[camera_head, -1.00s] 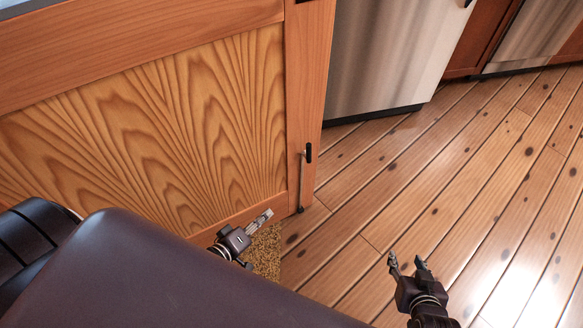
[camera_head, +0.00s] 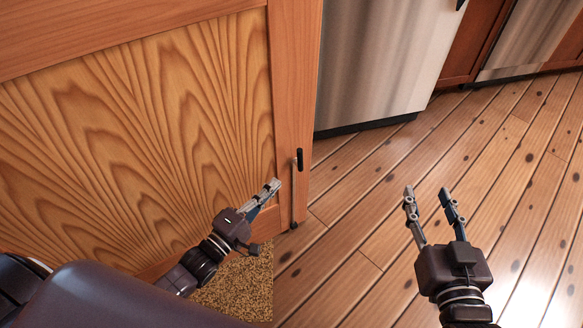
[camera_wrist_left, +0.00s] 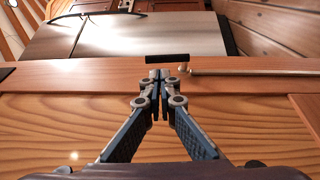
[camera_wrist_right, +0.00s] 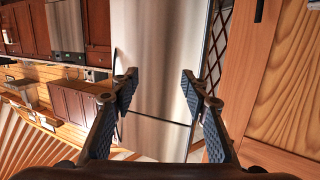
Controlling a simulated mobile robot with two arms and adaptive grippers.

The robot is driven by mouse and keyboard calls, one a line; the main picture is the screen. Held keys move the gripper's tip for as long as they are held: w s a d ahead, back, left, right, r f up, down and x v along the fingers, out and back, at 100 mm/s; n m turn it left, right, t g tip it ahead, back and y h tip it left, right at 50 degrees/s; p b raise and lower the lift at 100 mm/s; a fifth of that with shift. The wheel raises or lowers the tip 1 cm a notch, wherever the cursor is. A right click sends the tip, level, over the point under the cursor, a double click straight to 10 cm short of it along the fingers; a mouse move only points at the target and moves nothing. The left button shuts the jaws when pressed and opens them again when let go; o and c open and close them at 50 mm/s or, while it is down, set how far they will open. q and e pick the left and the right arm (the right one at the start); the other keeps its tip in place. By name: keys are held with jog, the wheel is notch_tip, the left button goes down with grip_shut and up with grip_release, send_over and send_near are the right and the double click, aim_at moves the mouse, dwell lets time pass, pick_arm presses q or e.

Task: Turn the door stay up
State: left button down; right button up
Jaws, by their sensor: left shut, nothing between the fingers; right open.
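The door stay (camera_head: 294,195) is a thin pale rod hanging down the edge stile of the wooden door (camera_head: 190,130). Its lower end has a dark tip near the floor, and a small dark plate (camera_head: 300,158) sits beside its upper end. In the left wrist view the stay (camera_wrist_left: 255,72) runs right from near the dark plate (camera_wrist_left: 167,58). My left gripper (camera_head: 273,186) is shut and empty, its tips just left of the stay; the left wrist view shows the closed tips (camera_wrist_left: 160,76) below the plate. Whether they touch the door is unclear. My right gripper (camera_head: 428,193) is open and empty over the floor.
A steel fridge (camera_head: 385,60) stands behind the door. A brown mat (camera_head: 240,285) lies on the floor below the door, under my left gripper. The plank floor (camera_head: 350,220) to the right is clear.

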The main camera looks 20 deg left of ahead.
aim_at(300, 158)
pick_arm(q)
jog(key=b+x, duration=0.2)
jog(key=x, duration=0.6)
jog(key=shift+w, duration=0.35)
pick_arm(e)
notch_tip(300, 158, up, 13)
jog(key=s+a+t+y, duration=0.1)
jog(key=t+y, duration=0.1)
jog(key=t, duration=0.4)
jog(key=shift+s+a+r+t, duration=0.15)
jog(key=shift+s+t, duration=0.15)
pick_arm(q)
jog(key=shift+d, duration=0.1)
